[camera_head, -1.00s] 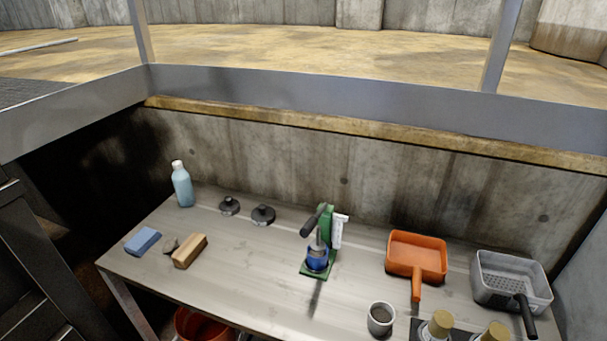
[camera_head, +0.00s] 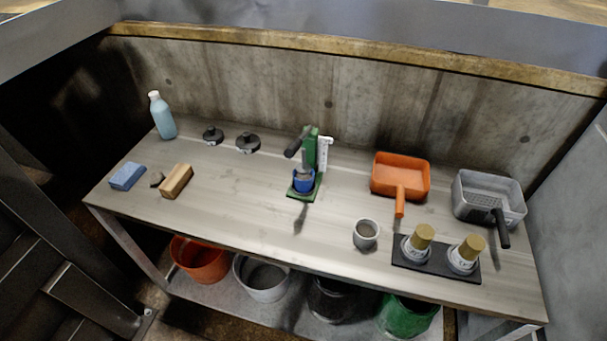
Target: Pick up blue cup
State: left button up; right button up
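The blue cup (camera_head: 304,181) stands on the green base of a small hand press (camera_head: 309,158) near the middle of the table (camera_head: 240,205). The press's dark handle and plunger are above the cup and hide part of its top. Neither of my grippers is in the picture.
An orange scoop (camera_head: 400,177), a grey basket (camera_head: 489,194), a grey cup (camera_head: 366,233) and a black tray (camera_head: 436,264) with two gold-topped containers are on the right. A bottle (camera_head: 162,116), blue sponge (camera_head: 127,176) and wooden block (camera_head: 176,181) are on the left. Buckets stand below.

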aim_at(302, 184)
jog(key=k, duration=1.2)
jog(key=u, duration=0.65)
jog(key=i, duration=1.6)
jog(key=z, duration=0.5)
